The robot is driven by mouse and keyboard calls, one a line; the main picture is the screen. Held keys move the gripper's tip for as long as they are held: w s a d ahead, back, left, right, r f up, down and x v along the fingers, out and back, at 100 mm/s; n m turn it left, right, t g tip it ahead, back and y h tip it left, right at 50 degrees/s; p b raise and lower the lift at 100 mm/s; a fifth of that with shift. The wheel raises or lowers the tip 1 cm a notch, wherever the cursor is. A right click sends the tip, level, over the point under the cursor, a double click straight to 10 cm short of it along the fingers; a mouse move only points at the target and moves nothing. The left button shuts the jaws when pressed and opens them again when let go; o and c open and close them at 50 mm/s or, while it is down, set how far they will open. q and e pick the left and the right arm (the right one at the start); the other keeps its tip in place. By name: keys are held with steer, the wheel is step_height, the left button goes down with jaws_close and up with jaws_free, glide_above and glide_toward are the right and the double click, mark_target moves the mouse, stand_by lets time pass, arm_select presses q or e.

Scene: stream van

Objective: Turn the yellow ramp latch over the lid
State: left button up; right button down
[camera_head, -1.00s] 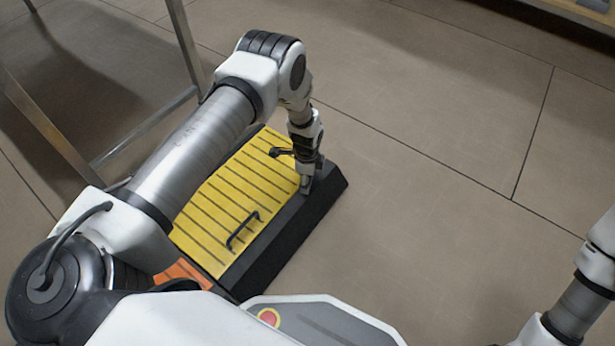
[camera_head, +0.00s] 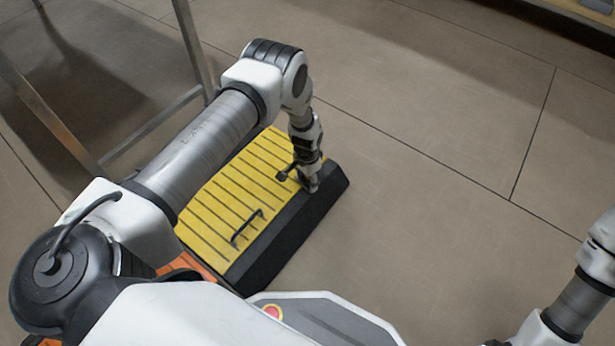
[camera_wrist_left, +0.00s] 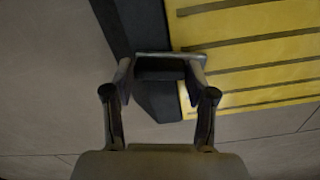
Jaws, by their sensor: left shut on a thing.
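The yellow ramp's ribbed lid (camera_head: 222,200) lies on the floor inside a black sloped border (camera_head: 268,245), with a black handle (camera_head: 247,226) on it. My left gripper (camera_head: 311,186) reaches down to the lid's edge near the far right corner. In the left wrist view, the fingers (camera_wrist_left: 161,72) are closed on a small dark piece, seemingly the latch (camera_wrist_left: 160,75), at the seam of the black border and the yellow lid (camera_wrist_left: 250,55). The latch is mostly hidden by the gripper in the head view, so its exact angle is unclear. My right gripper is out of view.
A metal frame with legs (camera_head: 190,40) stands on the floor behind my left arm. An orange piece (camera_head: 190,262) adjoins the ramp's near end. The tiled floor (camera_head: 430,150) right of the ramp is clear.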

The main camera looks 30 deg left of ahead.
mark_target(307, 182)
arm_select(q)
steer(key=shift+n, duration=1.3)
steer(key=o, duration=1.2)
steer(key=shift+c, duration=0.2)
step_height(307, 182, up, 12)
